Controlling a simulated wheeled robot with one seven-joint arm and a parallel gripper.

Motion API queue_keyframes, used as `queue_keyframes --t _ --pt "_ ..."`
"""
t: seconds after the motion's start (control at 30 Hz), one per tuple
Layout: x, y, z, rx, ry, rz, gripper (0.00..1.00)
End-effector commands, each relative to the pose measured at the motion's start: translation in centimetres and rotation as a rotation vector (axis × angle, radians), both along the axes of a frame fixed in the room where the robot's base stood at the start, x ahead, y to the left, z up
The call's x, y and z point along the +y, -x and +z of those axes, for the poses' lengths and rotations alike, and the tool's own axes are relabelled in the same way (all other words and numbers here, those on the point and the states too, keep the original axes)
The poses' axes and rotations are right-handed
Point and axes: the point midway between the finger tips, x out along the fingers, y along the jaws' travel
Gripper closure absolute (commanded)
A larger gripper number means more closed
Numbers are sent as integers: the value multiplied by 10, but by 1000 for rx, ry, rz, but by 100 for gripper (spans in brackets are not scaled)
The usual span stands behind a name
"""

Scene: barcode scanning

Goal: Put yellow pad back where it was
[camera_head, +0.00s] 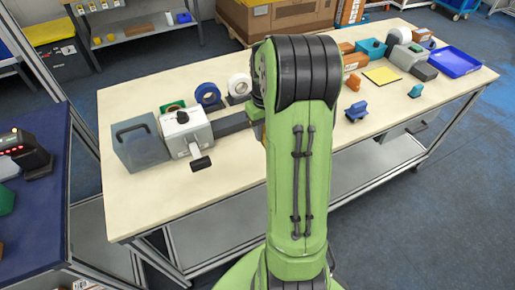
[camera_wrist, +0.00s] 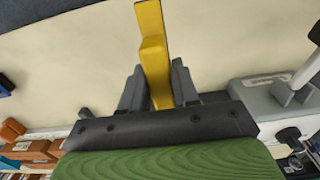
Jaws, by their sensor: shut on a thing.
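My gripper (camera_wrist: 157,88) shows in the wrist view with its grey fingers on either side of a yellow pad (camera_wrist: 154,55). It is shut on this pad, which looks like a narrow block with a flatter end reaching away from the fingers. Pale tabletop shows behind it; I cannot tell whether it touches the table. In the head view my green arm hides the gripper and the held pad. A flat yellow square (camera_head: 382,75) lies on the right part of the table (camera_head: 235,172), near a blue block (camera_head: 355,111) and a small teal block (camera_head: 415,90).
On the table's left stand a grey box (camera_head: 140,147) and a white device (camera_head: 187,131). Tape rolls (camera_head: 208,94) stand behind them. A blue tray (camera_head: 453,62) and a teal bin (camera_head: 372,48) are at the right. The table's front left is bare.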

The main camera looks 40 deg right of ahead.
Motion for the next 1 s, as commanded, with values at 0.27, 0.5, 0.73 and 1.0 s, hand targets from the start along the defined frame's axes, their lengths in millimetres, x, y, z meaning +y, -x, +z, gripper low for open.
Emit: queue_keyframes --t 0.27,0.5,0.73,1.0 --pt "1 0 -58 1 -2 2 100" --pt "1 -1 -69 -2 1 2 100" --pt "1 -1 -73 -1 0 2 69" --pt "1 -1 -71 -2 1 2 45"
